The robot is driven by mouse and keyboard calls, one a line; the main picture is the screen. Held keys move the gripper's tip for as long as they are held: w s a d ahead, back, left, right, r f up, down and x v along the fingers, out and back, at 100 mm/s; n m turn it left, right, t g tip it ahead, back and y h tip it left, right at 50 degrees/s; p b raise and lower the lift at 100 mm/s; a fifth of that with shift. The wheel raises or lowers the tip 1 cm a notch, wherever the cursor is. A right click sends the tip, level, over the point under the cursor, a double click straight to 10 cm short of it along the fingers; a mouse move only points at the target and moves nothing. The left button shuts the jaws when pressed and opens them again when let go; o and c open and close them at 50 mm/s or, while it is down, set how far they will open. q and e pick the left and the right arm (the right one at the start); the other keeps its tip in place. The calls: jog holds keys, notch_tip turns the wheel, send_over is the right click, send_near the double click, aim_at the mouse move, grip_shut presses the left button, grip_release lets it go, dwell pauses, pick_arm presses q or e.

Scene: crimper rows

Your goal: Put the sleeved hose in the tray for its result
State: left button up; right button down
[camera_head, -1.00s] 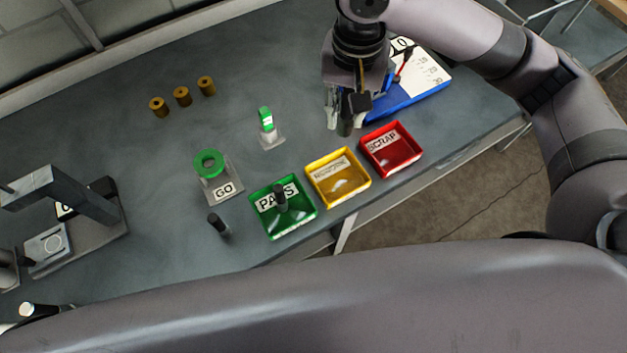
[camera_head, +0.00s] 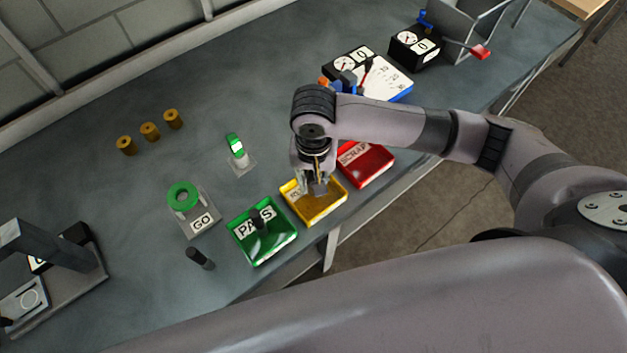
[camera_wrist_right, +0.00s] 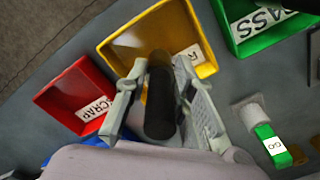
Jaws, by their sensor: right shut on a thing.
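My right gripper (camera_head: 318,188) is over the yellow tray (camera_head: 298,214), pointing down. In the right wrist view, its fingers (camera_wrist_right: 160,76) are shut on a dark cylindrical hose (camera_wrist_right: 159,108), with the yellow tray (camera_wrist_right: 122,50) behind it. I cannot tell whether the hose touches the tray floor. The yellow tray's label is partly hidden. The green PASS tray (camera_head: 276,249) is to its left and holds another dark piece (camera_head: 257,222). The red SCRAP tray (camera_head: 377,172) is to its right, partly behind my arm. My left gripper is not in view.
A dark cylinder (camera_head: 200,258) is on the table left of the green tray. A green GO ring gauge (camera_head: 183,196) and a small green gauge (camera_head: 236,147) stand behind. Several brass pieces (camera_head: 150,131) sit farther back. Dial gauges (camera_head: 412,46) are at the back right.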

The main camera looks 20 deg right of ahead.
jog(key=shift+f, duration=1.05)
jog(key=c, duration=1.4)
grip_release()
jog(key=shift+f, duration=0.1)
jog(key=shift+o, duration=0.2)
notch_tip(320, 180, up, 12)
jog(key=shift+r+b, duration=0.15)
jog(key=shift+b, duration=0.55)
